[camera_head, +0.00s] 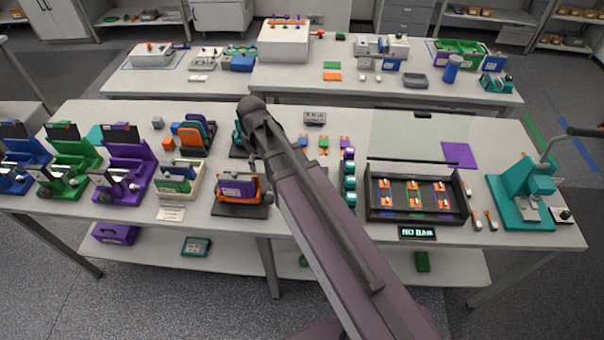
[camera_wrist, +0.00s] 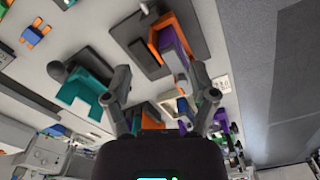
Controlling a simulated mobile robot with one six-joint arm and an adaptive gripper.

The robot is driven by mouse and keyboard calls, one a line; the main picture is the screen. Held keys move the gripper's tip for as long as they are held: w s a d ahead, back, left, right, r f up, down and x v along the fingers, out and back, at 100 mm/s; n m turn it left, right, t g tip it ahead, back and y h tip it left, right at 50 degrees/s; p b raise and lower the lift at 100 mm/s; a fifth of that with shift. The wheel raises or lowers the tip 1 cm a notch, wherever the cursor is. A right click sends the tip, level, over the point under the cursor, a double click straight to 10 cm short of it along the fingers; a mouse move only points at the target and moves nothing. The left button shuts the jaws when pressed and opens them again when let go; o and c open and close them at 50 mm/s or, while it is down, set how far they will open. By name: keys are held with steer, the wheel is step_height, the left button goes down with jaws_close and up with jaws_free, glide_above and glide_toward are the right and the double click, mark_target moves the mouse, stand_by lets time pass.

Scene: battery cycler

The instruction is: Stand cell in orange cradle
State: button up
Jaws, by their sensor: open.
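The orange cradle (camera_head: 222,198) stands on a dark base plate at the front middle-left of the near table. The orange and purple pair also shows in the wrist view (camera_wrist: 172,38), beyond my gripper. My gripper (camera_wrist: 163,98) is open, its fingers wide apart, with nothing seen held between them. In the head view my arm hides most of the gripper. Small flat cells with orange tabs (camera_head: 323,143) lie behind my arm, to its right.
A teal cradle (camera_wrist: 85,88) stands close beside my gripper. Left are a rack of dark, orange and blue slabs (camera_head: 195,132) and purple (camera_head: 122,170) and green (camera_head: 68,168) machines. A black tray (camera_head: 374,208) with several orange-tabbed pieces and a teal press (camera_head: 520,195) stand right.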

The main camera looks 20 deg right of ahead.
steer(key=s+d+m, duration=0.8)
steer(key=s+d, duration=0.1)
steer(key=d, duration=0.2)
steer(key=shift+d+m, duration=0.15)
steer(key=shift+m, duration=0.25)
step_height(320, 180, down, 10)
steer(key=b, duration=1)
stand_by(1.0)
